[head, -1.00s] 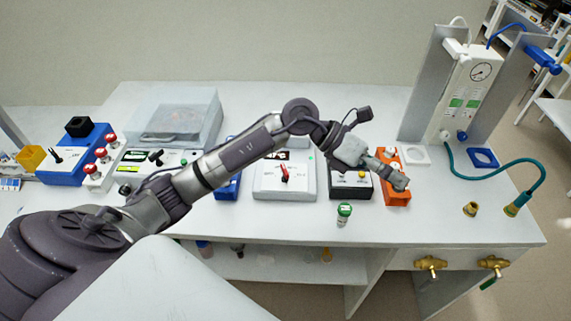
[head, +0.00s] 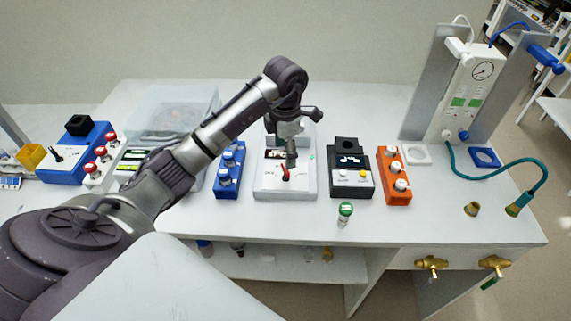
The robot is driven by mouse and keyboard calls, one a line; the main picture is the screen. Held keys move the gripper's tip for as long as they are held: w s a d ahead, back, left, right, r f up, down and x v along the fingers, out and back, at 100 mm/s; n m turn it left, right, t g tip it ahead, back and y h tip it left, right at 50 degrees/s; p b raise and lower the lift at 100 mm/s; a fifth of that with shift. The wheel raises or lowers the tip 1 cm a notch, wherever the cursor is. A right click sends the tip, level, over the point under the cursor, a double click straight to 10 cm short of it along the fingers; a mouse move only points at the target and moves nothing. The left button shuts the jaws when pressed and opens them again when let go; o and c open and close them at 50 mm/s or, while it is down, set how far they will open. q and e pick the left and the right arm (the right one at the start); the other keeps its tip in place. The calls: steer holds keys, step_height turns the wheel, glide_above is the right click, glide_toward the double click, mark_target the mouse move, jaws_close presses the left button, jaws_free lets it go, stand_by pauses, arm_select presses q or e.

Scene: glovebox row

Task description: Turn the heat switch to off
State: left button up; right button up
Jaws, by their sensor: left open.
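A white box (head: 262,187) on the bench carries a red lever switch (head: 286,174), with small lettering on either side that I cannot read. A dark display sits behind the switch. No label in view is clear enough to confirm which control is the heat switch. My left gripper (head: 291,160) points down over this box, just behind and above the red switch. Its fingers are small here, and I cannot tell whether they touch the switch. My right gripper is out of view.
A blue box (head: 229,180) with knobs stands left of the white box. A black box (head: 351,180) and an orange box (head: 393,187) stand to its right. A green-capped vial (head: 345,210) stands near the front edge. A teal hose (head: 490,176) lies at the right.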

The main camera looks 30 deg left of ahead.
mark_target(285, 170)
arm_select(q)
step_height(285, 170, down, 4)
steer(key=shift+f+p, duration=0.1)
steer(key=shift+p, duration=0.45)
steer(key=shift+f, duration=0.6)
steer(key=c, duration=1.2)
steer(key=shift+o, duration=0.2)
steer(key=shift+n, duration=0.3)
steer(key=n+b, duration=0.1)
steer(key=n, duration=0.1)
steer(key=shift+n, duration=0.4)
steer(key=n, duration=0.5)
steer(key=shift+s+b, duration=0.1)
steer(key=shift+b, duration=0.3)
steer(key=shift+r+n, duration=0.1)
steer(key=shift+n, duration=0.3)
